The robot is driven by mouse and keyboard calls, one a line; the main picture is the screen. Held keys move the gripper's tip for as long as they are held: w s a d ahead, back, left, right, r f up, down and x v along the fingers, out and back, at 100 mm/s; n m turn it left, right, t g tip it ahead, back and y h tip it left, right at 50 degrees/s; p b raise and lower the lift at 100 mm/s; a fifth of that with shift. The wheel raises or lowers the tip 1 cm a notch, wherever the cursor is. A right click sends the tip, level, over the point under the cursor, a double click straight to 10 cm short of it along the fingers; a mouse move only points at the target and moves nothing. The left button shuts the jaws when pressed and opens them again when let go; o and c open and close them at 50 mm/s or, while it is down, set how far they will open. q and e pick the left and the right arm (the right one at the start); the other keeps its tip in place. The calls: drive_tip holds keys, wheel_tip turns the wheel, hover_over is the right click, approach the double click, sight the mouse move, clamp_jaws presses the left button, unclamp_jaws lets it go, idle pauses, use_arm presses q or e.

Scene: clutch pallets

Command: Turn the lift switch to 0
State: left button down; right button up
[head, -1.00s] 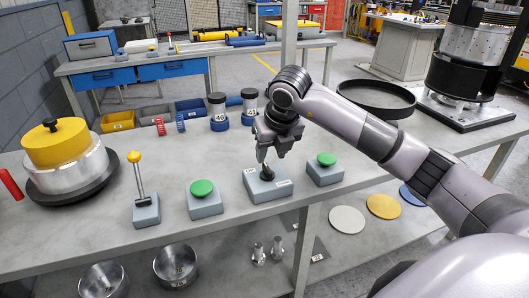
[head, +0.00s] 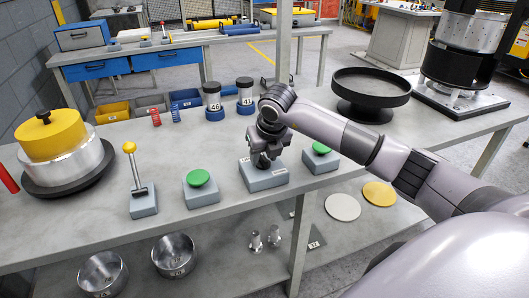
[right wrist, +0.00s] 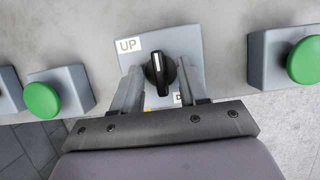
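The lift switch is a grey box (head: 264,178) on the bench, between two green push buttons. Its black rotary knob (right wrist: 162,74) shows in the right wrist view, its white mark pointing to the top of the picture, tilted slightly left. An "UP" label (right wrist: 129,45) is at the box's upper left. Another label beginning with "D" is mostly hidden behind the right finger, and a bit of yellow shows below the knob. My right gripper (head: 262,156) is down at the switch. In the wrist view its fingers (right wrist: 160,82) stand apart on either side of the knob, with gaps showing. My left gripper is out of view.
Green buttons (head: 199,178) and (head: 320,148) flank the switch closely. A yellow-knobbed lever (head: 134,166) stands farther left. Two labelled cylinders (head: 212,100) stand behind. A black ring-shaped dish (head: 371,88) is at the back right. The bench's front edge is near the switch.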

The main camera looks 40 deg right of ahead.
clamp_jaws()
drive_tip(key=m+h, duration=0.1)
drive_tip(key=m, duration=0.4)
drive_tip(key=shift+a+g+h, duration=0.2)
drive_tip(key=shift+g+h, duration=0.2)
drive_tip(key=m+g, duration=0.1)
drive_tip(key=m, duration=0.2)
drive_tip(key=m+h, duration=0.1)
drive_tip(key=m, duration=0.2)
drive_tip(key=shift+w+g, duration=0.15)
drive_tip(key=shift+g, duration=0.25)
drive_tip(key=shift+o, duration=0.6)
unclamp_jaws()
drive_tip(key=v, duration=0.7)
drive_tip(key=shift+a, duration=0.15)
